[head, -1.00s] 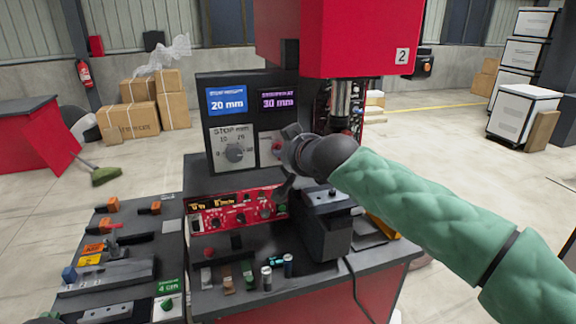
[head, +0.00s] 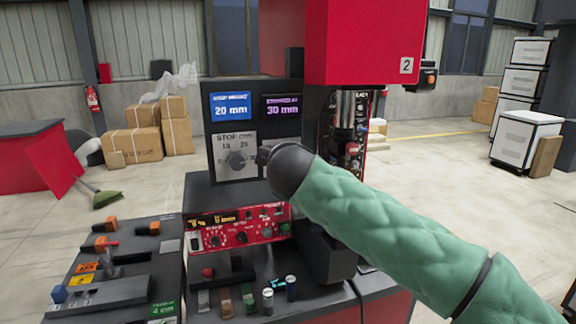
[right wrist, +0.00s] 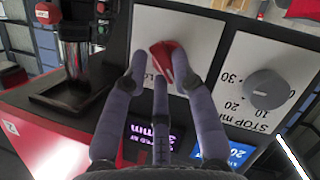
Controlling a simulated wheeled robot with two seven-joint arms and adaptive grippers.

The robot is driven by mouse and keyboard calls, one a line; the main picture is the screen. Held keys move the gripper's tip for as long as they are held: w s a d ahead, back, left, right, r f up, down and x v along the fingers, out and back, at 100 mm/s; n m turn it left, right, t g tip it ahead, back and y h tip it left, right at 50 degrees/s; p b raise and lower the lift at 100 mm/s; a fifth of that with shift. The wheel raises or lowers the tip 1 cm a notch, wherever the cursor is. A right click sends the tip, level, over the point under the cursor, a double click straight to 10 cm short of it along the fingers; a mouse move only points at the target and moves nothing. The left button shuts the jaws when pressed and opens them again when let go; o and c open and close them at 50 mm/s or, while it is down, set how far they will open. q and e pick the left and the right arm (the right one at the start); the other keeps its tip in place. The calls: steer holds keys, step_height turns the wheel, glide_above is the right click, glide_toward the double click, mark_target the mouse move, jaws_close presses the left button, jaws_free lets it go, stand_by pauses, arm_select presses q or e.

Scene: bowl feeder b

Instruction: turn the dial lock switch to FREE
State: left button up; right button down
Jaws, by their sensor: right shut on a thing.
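The dial lock switch is a red knob (right wrist: 163,53) on a white plate (right wrist: 198,27), beside the grey STOP mm dial (right wrist: 265,88) in the right wrist view. The fingers of my right gripper (right wrist: 166,72) are closed around the knob, which looks tilted on its plate. The plate's lettering is mostly hidden by the fingers, so I cannot read the switch's position. In the head view my right gripper (head: 264,156) is in front of the switch and hides it, just right of the STOP dial, which also shows there (head: 236,160). My left gripper is out of view.
Above the dials are a blue 20 mm display (head: 230,107) and a purple 30 mm display (head: 282,107). A red control panel (head: 238,227) is below. The red machine head (head: 362,45) hangs close on the right. Small parts lie on the bench in front.

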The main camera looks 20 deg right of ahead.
steer(key=shift+w+a+f+n, duration=0.1)
steer(key=shift+a+f+n, duration=0.1)
steer(key=shift+f+n, duration=0.4)
steer(key=shift+f, duration=0.15)
steer(key=c, duration=1.1)
jaws_free()
steer(key=shift+d, duration=0.15)
steer(key=shift+r, duration=0.35)
steer(key=v, duration=1.2)
steer(key=shift+f, duration=0.1)
